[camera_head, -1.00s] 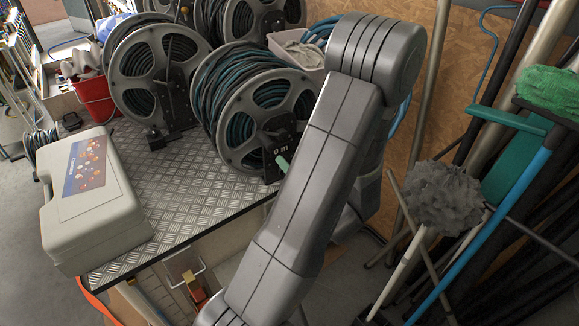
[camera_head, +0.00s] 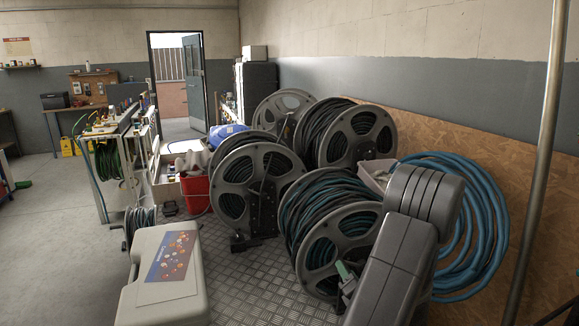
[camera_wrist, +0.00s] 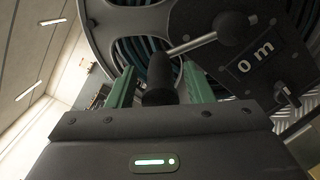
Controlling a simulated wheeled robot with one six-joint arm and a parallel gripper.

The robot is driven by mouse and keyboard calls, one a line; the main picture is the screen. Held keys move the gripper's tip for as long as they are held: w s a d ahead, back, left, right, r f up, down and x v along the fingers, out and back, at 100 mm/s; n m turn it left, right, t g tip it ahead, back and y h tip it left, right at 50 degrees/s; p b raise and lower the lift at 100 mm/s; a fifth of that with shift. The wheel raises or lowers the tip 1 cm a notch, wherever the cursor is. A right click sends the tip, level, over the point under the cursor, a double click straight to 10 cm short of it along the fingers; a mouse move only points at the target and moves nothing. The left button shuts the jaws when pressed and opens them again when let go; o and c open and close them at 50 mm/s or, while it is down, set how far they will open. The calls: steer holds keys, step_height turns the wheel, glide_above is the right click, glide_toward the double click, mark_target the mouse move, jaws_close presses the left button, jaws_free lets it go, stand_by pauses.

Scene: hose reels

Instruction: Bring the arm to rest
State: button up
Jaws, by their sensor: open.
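My grey arm reaches over the bench at the lower right of the head view. My gripper (camera_wrist: 158,86) shows two green fingers, apart, in the wrist view; a green finger also shows at the near reel in the head view (camera_head: 345,270). The near hose reel (camera_head: 308,258) has a grey rim and dark and teal hose; it also fills the wrist view (camera_wrist: 103,22). Its crank handle (camera_wrist: 158,86) has a black grip that appears between the open fingers; I cannot tell whether they touch. The reel's hub plate reads "0 m".
A beige case (camera_head: 150,300) lies left on the metal checker-plate bench (camera_head: 245,285). More reels (camera_head: 230,190) stand behind, with a red bin (camera_head: 196,193). A blue hose coil (camera_head: 495,225) hangs on the wooden panel at right, near a metal pole (camera_head: 540,150).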

steer(key=shift+w+a, duration=0.15)
steer(key=shift+w, duration=0.4)
